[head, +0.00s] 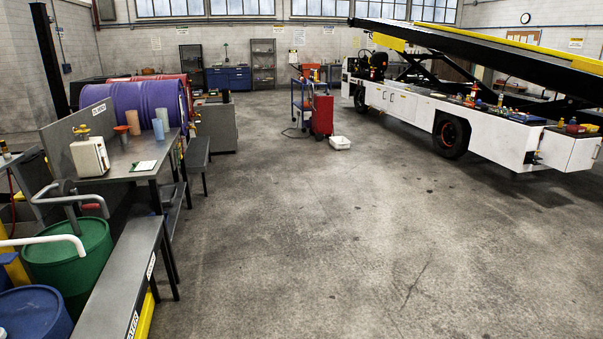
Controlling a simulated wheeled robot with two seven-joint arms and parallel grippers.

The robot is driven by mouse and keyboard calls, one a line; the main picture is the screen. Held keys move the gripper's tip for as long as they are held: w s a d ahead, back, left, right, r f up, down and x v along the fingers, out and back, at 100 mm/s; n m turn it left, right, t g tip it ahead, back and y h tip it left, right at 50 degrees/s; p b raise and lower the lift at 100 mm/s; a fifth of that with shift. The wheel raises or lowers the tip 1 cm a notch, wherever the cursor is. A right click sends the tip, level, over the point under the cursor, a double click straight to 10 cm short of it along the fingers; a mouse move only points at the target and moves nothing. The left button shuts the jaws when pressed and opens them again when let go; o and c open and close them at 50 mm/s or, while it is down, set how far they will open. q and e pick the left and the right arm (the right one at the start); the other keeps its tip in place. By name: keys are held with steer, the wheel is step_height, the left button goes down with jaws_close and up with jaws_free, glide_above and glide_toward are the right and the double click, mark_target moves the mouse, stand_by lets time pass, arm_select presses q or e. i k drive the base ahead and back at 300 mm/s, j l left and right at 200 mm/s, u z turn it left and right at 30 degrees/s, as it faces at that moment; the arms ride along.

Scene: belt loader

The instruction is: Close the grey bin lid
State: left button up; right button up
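A grey box-shaped unit (217,129) stands on the floor at the left, beyond the metal workbench; it may be the grey bin. Small dark items show at its top. It is too small and too partly hidden to tell whether it has a lid or how a lid stands. No other clear grey bin lid shows in the head view. Neither of my grippers is in view.
A metal workbench (149,153) with a grey bench (122,283) before it lines the left, beside green (72,262) and blue (35,312) drums. A white belt loader (490,133) fills the right. The central floor is clear.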

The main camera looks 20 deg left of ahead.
mark_target(32, 175)
steer(key=i+j+u, duration=0.35)
steer(key=i, duration=0.35)
steer(key=i+l+u, duration=0.1)
steer(key=i+u, duration=0.25)
steer(key=i, duration=0.35)
steer(key=i+l+u, duration=0.15)
steer(key=i+u, duration=0.25)
steer(key=i, duration=0.3)
steer(key=i+u, duration=0.3)
steer(key=i, duration=0.25)
steer(key=i+l+u, duration=0.25)
steer(key=i, duration=0.25)
steer(key=i+u, duration=0.3)
steer(key=u, duration=0.15)
steer(key=i+u, duration=0.3)
steer(key=u, duration=0.15)
steer(key=i+l+u, duration=0.25)
steer(key=u, duration=0.2)
steer(key=i, duration=0.05)
